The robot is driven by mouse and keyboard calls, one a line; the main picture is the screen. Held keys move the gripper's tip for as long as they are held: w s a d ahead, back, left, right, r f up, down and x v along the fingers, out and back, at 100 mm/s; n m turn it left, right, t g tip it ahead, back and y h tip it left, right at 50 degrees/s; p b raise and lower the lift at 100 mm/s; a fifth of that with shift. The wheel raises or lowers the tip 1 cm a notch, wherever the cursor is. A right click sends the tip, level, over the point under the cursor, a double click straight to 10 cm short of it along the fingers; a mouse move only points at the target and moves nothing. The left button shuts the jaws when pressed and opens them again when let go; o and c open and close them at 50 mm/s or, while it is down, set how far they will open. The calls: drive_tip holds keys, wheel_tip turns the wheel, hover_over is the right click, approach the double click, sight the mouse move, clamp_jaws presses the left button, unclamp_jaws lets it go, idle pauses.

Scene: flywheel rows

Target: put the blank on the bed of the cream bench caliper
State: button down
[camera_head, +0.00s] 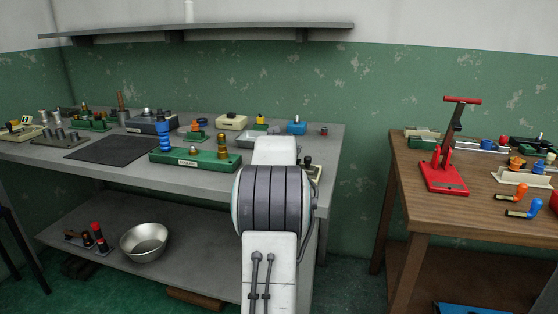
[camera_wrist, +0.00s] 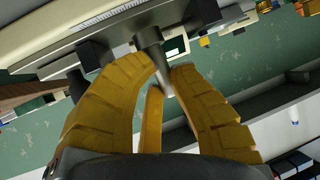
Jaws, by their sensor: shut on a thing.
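The blank (camera_wrist: 149,34), a grey metal cylinder, is between the yellow fingers of my gripper (camera_wrist: 166,70) in the wrist view. The fingers are shut on it. The cream bench caliper (camera_wrist: 95,36) crosses the top left of the wrist view, with a scale strip and black blocks along its edge. The blank's far end overlaps the caliper's edge in this view; I cannot tell whether they touch. In the head view my arm hides the gripper and blank. A cream-based piece with a black knob (camera_head: 313,171) shows right of my arm and may be the caliper's end.
The grey bench (camera_head: 215,180) holds a green fixture (camera_head: 195,160) with a blue post left of my arm, a dark mat (camera_head: 108,149) and several small fixtures. A wooden table (camera_head: 400,172) with a red press (camera_head: 446,178) stands at right. A shelf (camera_head: 210,30) hangs above.

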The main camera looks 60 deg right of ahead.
drive_tip(key=shift+f, duration=0.25)
drive_tip(key=c, duration=1.3)
unclamp_jaws()
drive_tip(key=shift+o, duration=0.2)
